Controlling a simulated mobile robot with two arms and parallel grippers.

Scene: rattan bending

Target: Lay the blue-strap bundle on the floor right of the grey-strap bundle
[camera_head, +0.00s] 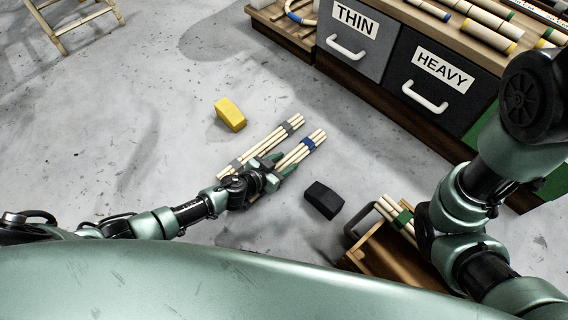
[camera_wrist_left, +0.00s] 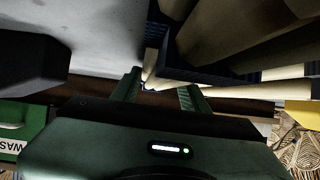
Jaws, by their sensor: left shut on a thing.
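The blue-strap bundle (camera_head: 292,158) is several pale rods with a dark blue strap near its far end. My left gripper (camera_head: 275,169) is shut on it near its middle and covers part of it. The bundle is at or just above the floor; I cannot tell if it touches. The grey-strap bundle (camera_head: 265,146) lies on the floor just left of it, roughly parallel, with a narrow gap. In the left wrist view the blue strap (camera_wrist_left: 200,72) and rods show large and close beyond my fingers (camera_wrist_left: 160,90). My right gripper is out of view.
A yellow block (camera_head: 230,114) stands left of the bundles, a black block (camera_head: 323,199) to the right. A wooden crate (camera_head: 385,262) with a green-strap bundle (camera_head: 398,219) is at lower right. Drawers labelled THIN (camera_head: 345,45) and HEAVY (camera_head: 430,85) are behind.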

